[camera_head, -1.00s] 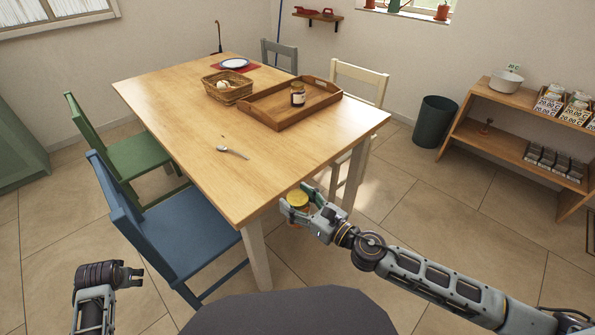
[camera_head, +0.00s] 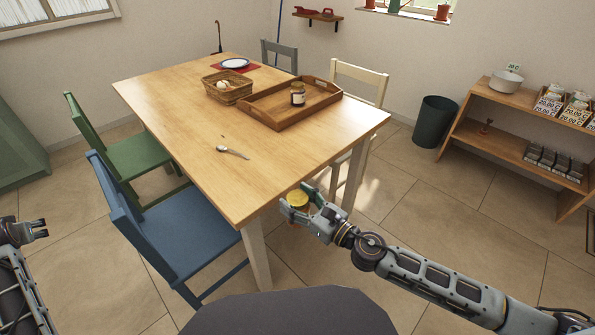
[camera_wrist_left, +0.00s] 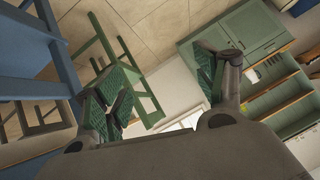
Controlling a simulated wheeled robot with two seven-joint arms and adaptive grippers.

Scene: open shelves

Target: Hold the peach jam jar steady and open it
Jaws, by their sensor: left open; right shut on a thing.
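A jar with a yellow lid (camera_head: 298,198) is between the fingers of my right gripper (camera_head: 299,205), off the table's near right corner. The gripper is shut on it and hides most of its body; I cannot read a label. Another jar (camera_head: 298,94), dark with a pale label, stands upright in the wooden tray (camera_head: 262,119). My left gripper (camera_head: 40,229) is at the left edge of the head view, far from both jars. In the left wrist view its fingers (camera_wrist_left: 165,92) are spread apart with nothing between them.
The wooden table (camera_head: 190,120) holds a spoon (camera_head: 233,152) and a wicker basket (camera_head: 228,94). A blue chair (camera_head: 185,235) and a green chair (camera_head: 140,150) stand along its left side. Shelves (camera_head: 520,140) stand at the right. The table's front part is mostly clear.

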